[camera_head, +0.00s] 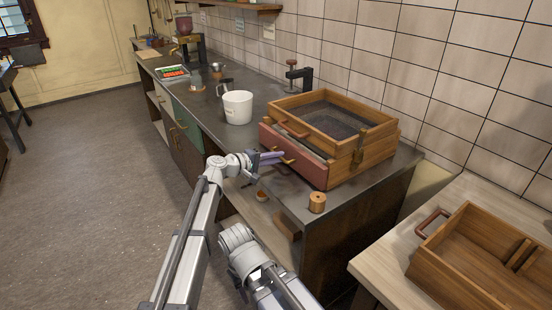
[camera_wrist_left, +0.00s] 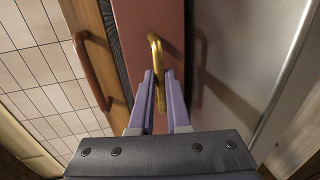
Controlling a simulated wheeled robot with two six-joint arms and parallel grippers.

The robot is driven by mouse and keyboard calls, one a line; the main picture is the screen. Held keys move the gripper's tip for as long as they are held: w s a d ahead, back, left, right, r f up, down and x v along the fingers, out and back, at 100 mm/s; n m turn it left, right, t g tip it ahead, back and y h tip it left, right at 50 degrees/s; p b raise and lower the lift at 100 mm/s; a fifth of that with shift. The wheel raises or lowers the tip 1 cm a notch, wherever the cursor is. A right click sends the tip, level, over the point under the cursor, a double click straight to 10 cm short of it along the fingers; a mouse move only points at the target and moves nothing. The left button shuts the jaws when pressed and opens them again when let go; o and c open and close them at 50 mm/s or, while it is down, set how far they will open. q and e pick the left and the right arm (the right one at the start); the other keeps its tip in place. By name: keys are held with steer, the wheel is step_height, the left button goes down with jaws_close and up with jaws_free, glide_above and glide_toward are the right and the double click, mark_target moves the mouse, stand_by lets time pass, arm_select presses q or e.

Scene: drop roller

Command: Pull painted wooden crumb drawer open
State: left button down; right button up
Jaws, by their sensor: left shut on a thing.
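The painted wooden crumb drawer shows its red front (camera_head: 306,171) low on the wooden box (camera_head: 362,160) on the dark counter. It sits below the box's upper frame, and I cannot tell whether there is a gap behind the front. A brass pull handle (camera_wrist_left: 155,50) stands out from the red front in the left wrist view. My left gripper (camera_head: 278,156) reaches it from the left, and its purple fingers (camera_wrist_left: 158,85) are shut on the handle. The fingers partly hide the handle in the head view. My right gripper is not in view.
A copper-coloured spool (camera_head: 317,202) stands near the counter's front edge, right of my left gripper. A white pot (camera_head: 238,107) stands behind it on the counter. A red-brown handle (camera_head: 293,125) is on the upper frame. An open wooden box (camera_head: 480,260) sits at right.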

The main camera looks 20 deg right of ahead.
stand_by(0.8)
arm_select(q)
steer(key=f+v, duration=0.3)
steer(key=v, duration=1.2)
steer(key=a+f+v, duration=0.1)
steer(key=f+v, duration=0.2)
steer(key=v, duration=1.2)
steer(key=shift+s+a+f, duration=0.2)
steer(key=shift+s+a, duration=0.1)
steer(key=shift+a, duration=0.15)
steer(key=c, duration=1.1)
jaws_free()
steer(key=shift+a, duration=0.25)
steer(key=shift+o, duration=1)
steer(key=shift+d, duration=0.1)
steer(key=p+v, duration=0.1)
steer(key=v, duration=0.6)
steer(key=shift+a+p, duration=0.3)
steer(key=shift+a, duration=0.1)
